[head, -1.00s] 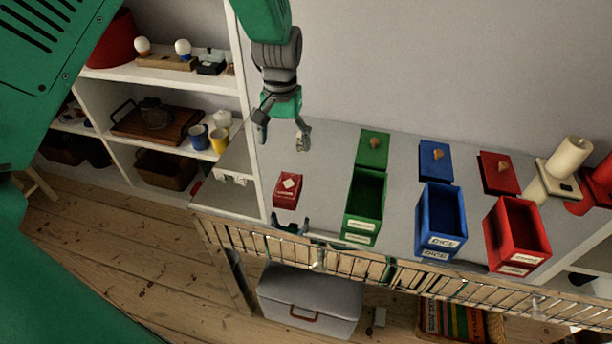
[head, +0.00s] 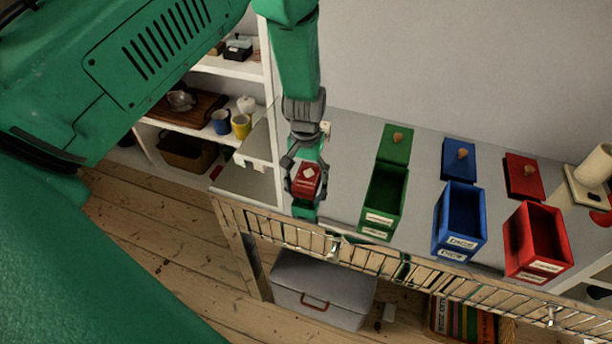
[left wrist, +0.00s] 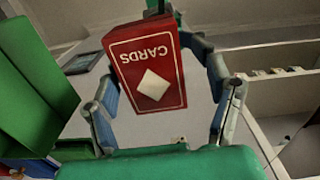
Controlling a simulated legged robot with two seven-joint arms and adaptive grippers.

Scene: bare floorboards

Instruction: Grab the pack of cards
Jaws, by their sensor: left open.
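The red pack of cards (head: 307,178), marked with a white diamond, is at the left end of the grey top. My left gripper (head: 304,184) comes down from above, its open fingers spread around the pack. In the left wrist view, the pack (left wrist: 149,70) sits between the fingers, its word CARDS upside down. Gaps show between the pack and the left gripper's fingers (left wrist: 165,95), which do not appear closed on it. A small green part (head: 305,211) shows just below the pack; I cannot tell what it belongs to. My right gripper is not identifiable.
An open green box (head: 382,200) stands just right of the pack, then a blue box (head: 459,220) and a red box (head: 537,242), their lids behind. A slatted rail (head: 300,238) runs along the front edge. A white shelf (head: 240,100) stands at left.

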